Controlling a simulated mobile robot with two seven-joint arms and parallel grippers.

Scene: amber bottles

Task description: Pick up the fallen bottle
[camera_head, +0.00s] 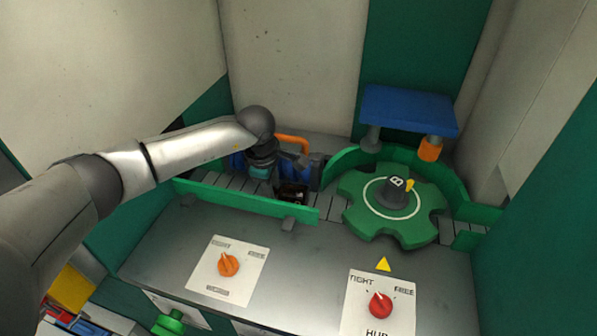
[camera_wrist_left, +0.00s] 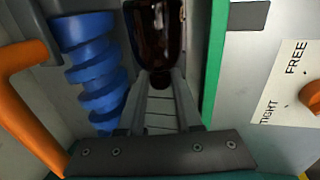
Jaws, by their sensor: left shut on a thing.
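The amber bottle (camera_wrist_left: 154,38) is dark brown and glossy at the top of the left wrist view, with its narrow neck pointing toward my gripper. My left gripper (camera_wrist_left: 161,80) is shut on the bottle at its neck. In the head view the bottle (camera_head: 292,194) is a small dark shape on or just above the slatted conveyor, behind the low green rail. My left arm comes in from the left and hides part of the gripper there. My right gripper is not in view.
A blue screw (camera_wrist_left: 90,70) and an orange bar (camera_wrist_left: 24,108) are close beside my left gripper. A green rail (camera_head: 245,202) borders the conveyor. A green star wheel (camera_head: 360,210) stands right, below a blue plate (camera_head: 408,109). Panels with orange (camera_head: 228,264) and red (camera_head: 381,305) knobs lie in front.

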